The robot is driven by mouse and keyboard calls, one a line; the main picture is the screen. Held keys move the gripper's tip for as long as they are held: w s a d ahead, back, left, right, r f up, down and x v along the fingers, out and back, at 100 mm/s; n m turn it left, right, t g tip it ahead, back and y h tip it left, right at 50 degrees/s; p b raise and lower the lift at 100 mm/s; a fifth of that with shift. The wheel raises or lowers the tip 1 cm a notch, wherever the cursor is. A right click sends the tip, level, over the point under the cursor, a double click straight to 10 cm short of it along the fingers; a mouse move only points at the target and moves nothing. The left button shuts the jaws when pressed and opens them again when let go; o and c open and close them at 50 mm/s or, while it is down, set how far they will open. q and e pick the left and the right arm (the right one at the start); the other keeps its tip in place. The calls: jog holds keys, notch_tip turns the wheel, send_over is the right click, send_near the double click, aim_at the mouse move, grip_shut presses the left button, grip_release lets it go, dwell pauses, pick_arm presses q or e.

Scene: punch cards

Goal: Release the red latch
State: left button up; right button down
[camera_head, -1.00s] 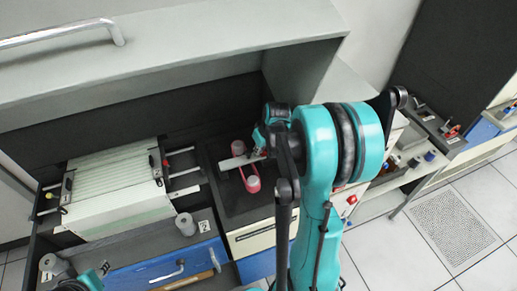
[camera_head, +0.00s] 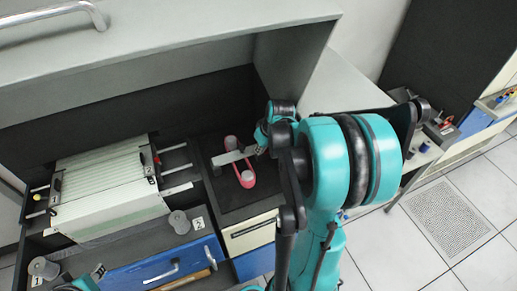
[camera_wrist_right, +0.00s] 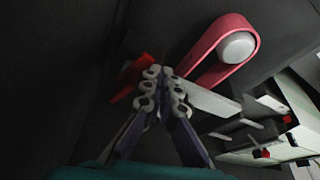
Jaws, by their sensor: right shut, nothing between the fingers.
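In the right wrist view a bright red piece (camera_wrist_right: 128,80), seemingly the latch, lies just left of the fingertips; I cannot tell if they touch. A pale flat bar (camera_head: 232,156) crosses over a pink looped band around two rollers (camera_head: 246,178). In the right wrist view the bar (camera_wrist_right: 212,101) runs rightward from beside the fingers, and the band (camera_wrist_right: 205,50) is beyond them. My right gripper (camera_wrist_right: 166,84) is shut and empty; in the head view my own arm largely hides it. My left gripper is not seen; only a bit of teal arm shows bottom left.
The gripper works in a dark recess under a grey overhanging cover (camera_head: 170,60). To the left stands a white ribbed card stack (camera_head: 105,190) with rails. Below are a blue drawer (camera_head: 150,272) and a grey spool (camera_head: 179,221). Tiled floor (camera_head: 440,215) lies to the right.

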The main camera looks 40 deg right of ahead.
dwell(0.3)
jog(key=shift+w+d, duration=0.45)
jog(key=shift+w, duration=0.2)
jog(key=shift+s+a, duration=0.1)
